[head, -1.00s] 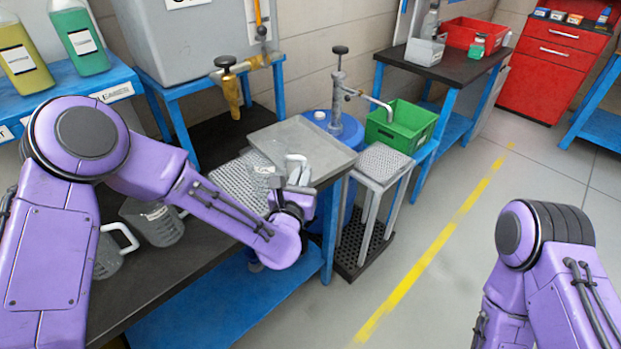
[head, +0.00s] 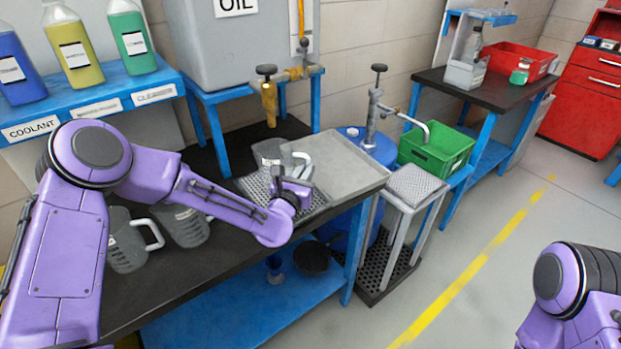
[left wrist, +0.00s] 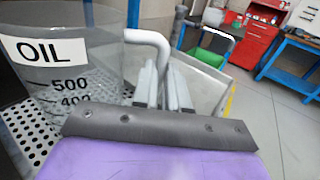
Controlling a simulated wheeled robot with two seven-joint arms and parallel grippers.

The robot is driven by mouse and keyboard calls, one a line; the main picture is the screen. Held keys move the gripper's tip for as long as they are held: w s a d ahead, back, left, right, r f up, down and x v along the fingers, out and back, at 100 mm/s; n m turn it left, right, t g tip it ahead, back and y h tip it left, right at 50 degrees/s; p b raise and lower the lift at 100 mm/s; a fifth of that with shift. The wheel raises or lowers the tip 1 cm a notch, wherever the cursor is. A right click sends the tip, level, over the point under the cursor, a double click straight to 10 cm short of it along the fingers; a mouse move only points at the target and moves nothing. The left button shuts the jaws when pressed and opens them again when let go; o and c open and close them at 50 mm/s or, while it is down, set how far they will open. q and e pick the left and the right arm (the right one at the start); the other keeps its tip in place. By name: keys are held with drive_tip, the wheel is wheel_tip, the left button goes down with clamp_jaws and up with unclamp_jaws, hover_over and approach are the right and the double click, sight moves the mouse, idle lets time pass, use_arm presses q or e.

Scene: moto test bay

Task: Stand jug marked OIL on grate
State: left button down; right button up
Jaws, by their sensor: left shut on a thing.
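The clear jug marked OIL (head: 268,153) is at the perforated metal grate (head: 254,187) below the tap of the grey OIL tank. It looks upright, and its label and 500 mark show in the left wrist view (left wrist: 60,75). My left gripper (head: 297,185) is shut on the jug's grey handle (left wrist: 150,38), on the jug's right side. The grate also shows at the lower left of the left wrist view (left wrist: 22,135). The jug's base is partly hidden, so I cannot tell whether it touches the grate. My right gripper is out of view.
A brass tap (head: 269,100) hangs just above the jug. A flat grey tray (head: 345,168) lies right of the grate. Two more clear jugs (head: 125,240) (head: 187,225) stand on the dark bench at left. A green crate (head: 436,150) stands further right.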

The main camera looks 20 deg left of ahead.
use_arm(q)
drive_tip(key=shift+w+a, duration=0.1)
idle(0.6)
drive_tip(key=shift+f+b, duration=0.5)
drive_tip(key=shift+b, duration=0.25)
idle(0.3)
drive_tip(key=c, duration=1.1)
unclamp_jaws()
drive_tip(key=s+b, duration=0.1)
drive_tip(key=s, duration=0.6)
drive_tip(key=s+b, duration=0.1)
drive_tip(key=s, duration=0.2)
drive_tip(key=shift+s+a+b, duration=0.3)
drive_tip(key=shift+s+a, duration=0.05)
drive_tip(key=shift+a, duration=0.05)
